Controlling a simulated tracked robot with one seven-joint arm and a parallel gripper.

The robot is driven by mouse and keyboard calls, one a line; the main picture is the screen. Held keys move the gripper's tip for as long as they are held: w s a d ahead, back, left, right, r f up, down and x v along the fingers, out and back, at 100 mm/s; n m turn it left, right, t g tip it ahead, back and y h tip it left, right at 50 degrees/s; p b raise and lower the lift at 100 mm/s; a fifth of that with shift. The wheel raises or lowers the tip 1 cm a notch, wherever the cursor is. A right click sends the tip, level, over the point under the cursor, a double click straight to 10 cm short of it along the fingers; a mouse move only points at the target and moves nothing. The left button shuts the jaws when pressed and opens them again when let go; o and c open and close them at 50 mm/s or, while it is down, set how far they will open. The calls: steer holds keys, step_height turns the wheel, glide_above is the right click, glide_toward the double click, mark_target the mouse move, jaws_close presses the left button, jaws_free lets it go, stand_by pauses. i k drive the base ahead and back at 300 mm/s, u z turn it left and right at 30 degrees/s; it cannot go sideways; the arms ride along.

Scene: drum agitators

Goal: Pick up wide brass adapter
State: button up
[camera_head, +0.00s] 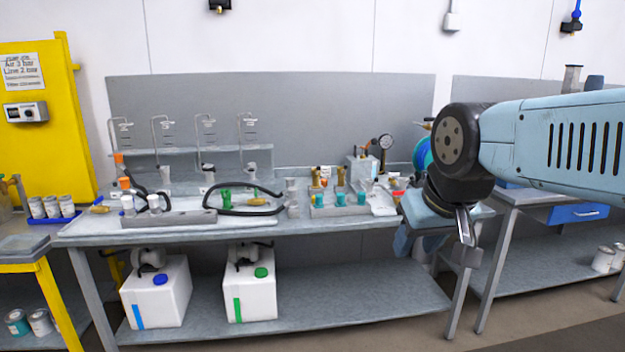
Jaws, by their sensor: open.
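Several small brass-coloured fittings stand at the right part of the workbench. One brass fitting (316,177) and another brass fitting (340,176) stand upright at the back of a grey rack. They are too small to tell which is the wide brass adapter. My gripper (440,238) hangs pointing down at the bench's right front corner, to the right of the brass fittings and apart from them. It is open, and I see nothing between its fingers. My wrist hides part of the bench's right end.
The grey rack (350,211) holds teal-based pieces. A black hose (245,211), glass pieces and a long grey block (168,219) fill the bench's left half. White canisters (249,297) stand on the lower shelf, whose right part is clear.

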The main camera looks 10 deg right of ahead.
mark_target(315, 178)
steer(key=i, duration=2.6)
